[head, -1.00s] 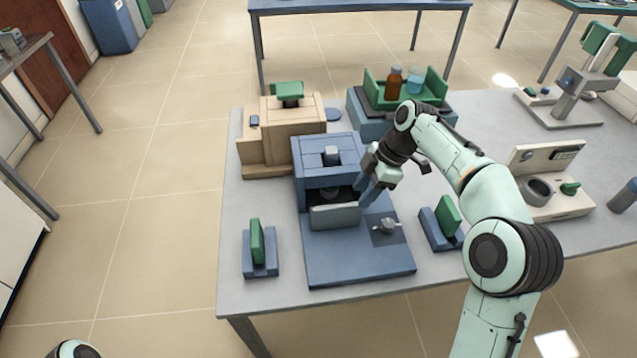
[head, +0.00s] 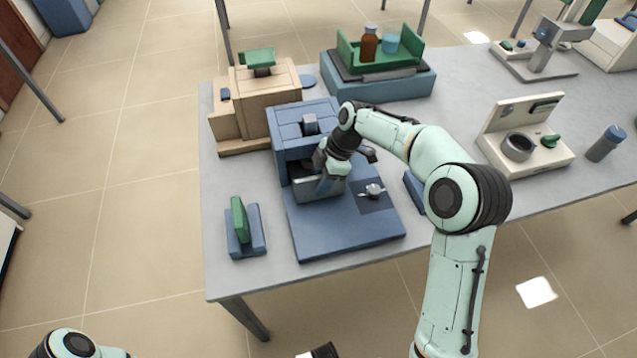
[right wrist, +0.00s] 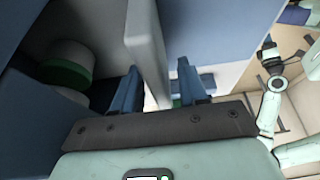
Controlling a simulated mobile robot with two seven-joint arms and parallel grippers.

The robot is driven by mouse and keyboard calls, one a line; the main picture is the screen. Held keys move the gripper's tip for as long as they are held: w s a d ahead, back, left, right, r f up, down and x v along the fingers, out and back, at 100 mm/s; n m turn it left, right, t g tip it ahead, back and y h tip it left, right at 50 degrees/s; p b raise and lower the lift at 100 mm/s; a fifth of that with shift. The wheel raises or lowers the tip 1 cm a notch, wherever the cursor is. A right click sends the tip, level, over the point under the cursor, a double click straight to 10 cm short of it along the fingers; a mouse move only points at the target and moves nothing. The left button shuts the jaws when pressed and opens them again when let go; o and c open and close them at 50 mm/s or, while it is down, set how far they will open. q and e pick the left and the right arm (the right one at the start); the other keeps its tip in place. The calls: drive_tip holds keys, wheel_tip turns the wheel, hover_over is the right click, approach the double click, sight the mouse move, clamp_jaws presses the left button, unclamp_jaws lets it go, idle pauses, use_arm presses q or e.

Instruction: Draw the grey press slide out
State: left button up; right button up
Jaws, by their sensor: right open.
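The grey press slide (head: 307,188) shows as an upright grey plate at the front opening of the blue press (head: 290,131). In the right wrist view the slide's plate (right wrist: 146,42) runs down between the two blue fingers. My right gripper (head: 326,181) is at the slide, partly covering its right part. In the right wrist view the gripper (right wrist: 160,84) is open, with one finger on each side of the plate. I cannot tell whether either finger touches it. My left gripper's fingers are not in view.
A blue base with a small metal knob (head: 373,190) extends in front of the press. A green and blue stand (head: 240,222) is at the left. A beige machine (head: 265,85) stands behind.

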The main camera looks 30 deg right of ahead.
drive_tip(key=shift+a+f, duration=0.25)
drive_tip(key=shift+f, duration=0.35)
clamp_jaws()
